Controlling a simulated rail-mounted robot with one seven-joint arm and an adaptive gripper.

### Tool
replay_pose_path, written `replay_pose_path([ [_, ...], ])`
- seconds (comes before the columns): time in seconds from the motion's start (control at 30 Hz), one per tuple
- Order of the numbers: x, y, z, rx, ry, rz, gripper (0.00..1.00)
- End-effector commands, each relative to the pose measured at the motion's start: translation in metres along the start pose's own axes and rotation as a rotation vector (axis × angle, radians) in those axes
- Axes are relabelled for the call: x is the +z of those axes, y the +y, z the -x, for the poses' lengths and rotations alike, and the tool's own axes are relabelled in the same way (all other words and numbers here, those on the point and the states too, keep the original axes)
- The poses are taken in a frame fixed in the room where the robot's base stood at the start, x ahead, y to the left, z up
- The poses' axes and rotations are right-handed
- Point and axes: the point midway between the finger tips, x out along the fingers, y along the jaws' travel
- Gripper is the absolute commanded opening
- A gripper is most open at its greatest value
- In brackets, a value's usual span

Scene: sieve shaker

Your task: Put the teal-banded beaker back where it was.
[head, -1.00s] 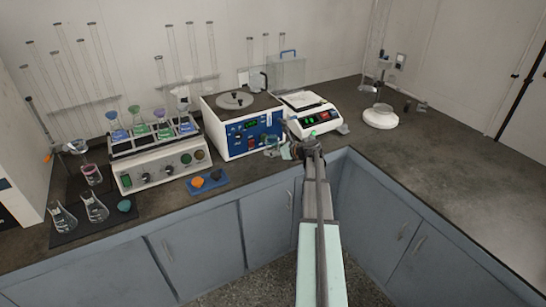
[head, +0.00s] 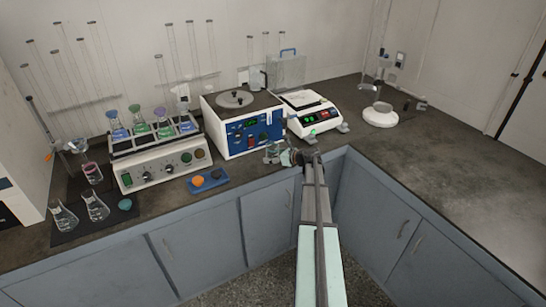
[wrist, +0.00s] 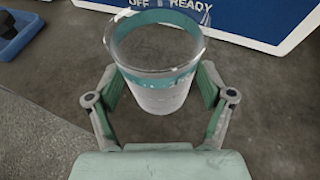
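The teal-banded beaker (wrist: 160,88) is clear glass with a teal rim and band and a whitish lower part. It is upright between the two fingers of my gripper (wrist: 160,82) in the wrist view.
A balance (head: 312,115) stands right of the centrifuge. A blue tray (head: 208,181) with an orange and a dark item lies to the left. A shaker with several flasks (head: 160,160) and more glassware stand farther left. The counter (head: 440,165) is clear on the right.

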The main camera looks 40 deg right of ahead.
Motion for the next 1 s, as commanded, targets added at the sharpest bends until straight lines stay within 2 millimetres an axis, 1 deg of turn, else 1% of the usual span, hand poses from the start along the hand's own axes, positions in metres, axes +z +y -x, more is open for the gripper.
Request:
replay_pose_path([
  [0.17,0.002,0.000,0.001,0.000,0.000,0.000,0.81],
  [0.27,0.002,0.000,0.006,-0.001,0.000,-0.001,0.81],
  [0.37,0.001,0.001,0.018,-0.001,0.000,-0.001,0.81],
  [0.7,0.002,0.001,0.083,-0.003,-0.001,0.001,0.81],
  [0.8,0.001,0.001,0.099,-0.002,0.000,0.000,0.81],
  [1.0,0.002,0.000,0.118,-0.001,0.000,0.000,0.81],
])
